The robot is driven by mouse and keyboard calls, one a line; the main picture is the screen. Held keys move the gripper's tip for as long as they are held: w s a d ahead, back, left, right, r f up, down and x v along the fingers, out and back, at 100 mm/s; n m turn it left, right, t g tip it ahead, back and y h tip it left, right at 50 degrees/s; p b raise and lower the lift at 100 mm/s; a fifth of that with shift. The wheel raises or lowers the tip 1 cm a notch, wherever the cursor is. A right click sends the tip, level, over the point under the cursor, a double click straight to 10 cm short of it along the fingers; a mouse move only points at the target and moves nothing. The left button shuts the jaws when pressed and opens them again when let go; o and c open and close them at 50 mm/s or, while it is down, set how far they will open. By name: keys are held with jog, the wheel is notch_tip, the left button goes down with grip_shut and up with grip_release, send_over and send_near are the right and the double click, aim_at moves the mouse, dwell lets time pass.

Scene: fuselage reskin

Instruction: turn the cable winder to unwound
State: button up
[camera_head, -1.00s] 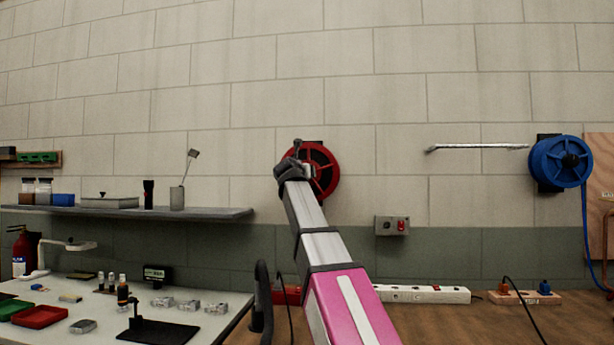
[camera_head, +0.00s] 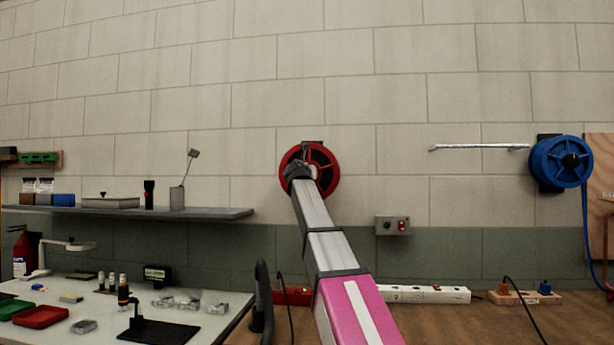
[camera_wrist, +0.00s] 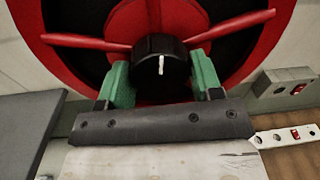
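The cable winder is a red reel (camera_head: 331,191) on the wall, just behind the end of my arm in the head view. In the wrist view its red rim and spokes (camera_wrist: 225,30) fill the upper part. At its centre is a black round knob (camera_wrist: 160,68) with a white mark pointing up and down. My gripper (camera_wrist: 163,84) has green fingers, one on each side of the knob. The fingers stand wider than shut, and the right one looks very close to the knob. Whether they press on it I cannot tell. My arm hides part of the reel in the head view.
A blue reel (camera_head: 561,162) hangs on the wall at the right. A grey box with a red button (camera_head: 392,225) is on the wall to the lower right of the red reel. A shelf (camera_head: 130,211) runs along the left. A power strip (camera_head: 430,294) lies below.

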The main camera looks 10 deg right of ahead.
jog(key=c, duration=0.4)
